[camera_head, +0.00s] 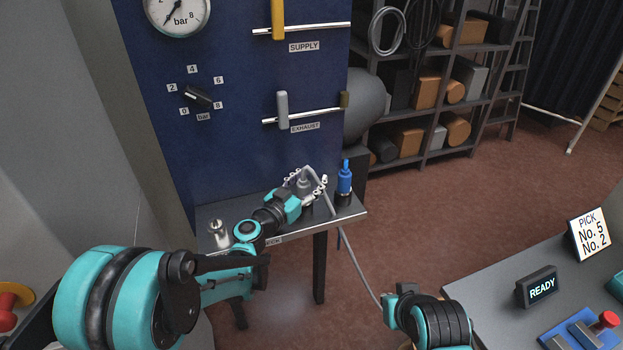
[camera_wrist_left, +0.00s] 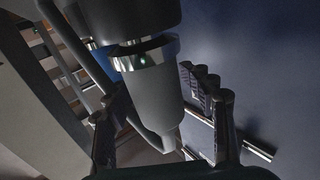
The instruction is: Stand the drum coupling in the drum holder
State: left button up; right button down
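A grey coupling (camera_head: 304,186) with a grey hose (camera_head: 356,262) at its top is upright over the small bench. A blue coupling (camera_head: 345,178) stands in a dark holder (camera_head: 344,198) at the bench's right end. I cannot tell which coupling is the drum coupling. My right gripper's fingers do not show.
A metal fitting (camera_head: 217,231) stands at the bench's left end. The blue panel (camera_head: 240,135) with its gauge and handles rises behind the bench (camera_head: 345,213). The hose hangs down toward my right arm. A grey table (camera_head: 480,290) with signs is at the right.

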pick_arm(q)
jog(key=shift+s+d+f, duration=0.1)
jog(key=shift+s+f, duration=0.2)
jog(key=shift+f, duration=0.15)
jog(key=shift+s+a+f, duration=0.1)
jog(key=shift+s+a, duration=0.15)
jog(key=shift+s, duration=0.1)
jog(key=v, duration=0.7)
jog(key=r+v, duration=0.1)
jog(key=v, duration=0.3)
jog(key=shift+w+a, duration=0.15)
jog(key=shift+w, duration=0.05)
jog(key=shift+s, duration=0.25)
jog(key=s+a+f+n+g+y, duration=0.3)
jog(key=s+a+f+y, duration=0.1)
jog(key=s, duration=0.6)
jog(key=s+a+f+n+g+y, duration=0.4)
jog(key=s+a+y, duration=0.2)
jog(key=s, duration=0.5)
jog(key=a, duration=0.2)
jog(key=shift+a+y, duration=0.3)
jog(key=shift+a, duration=0.1)
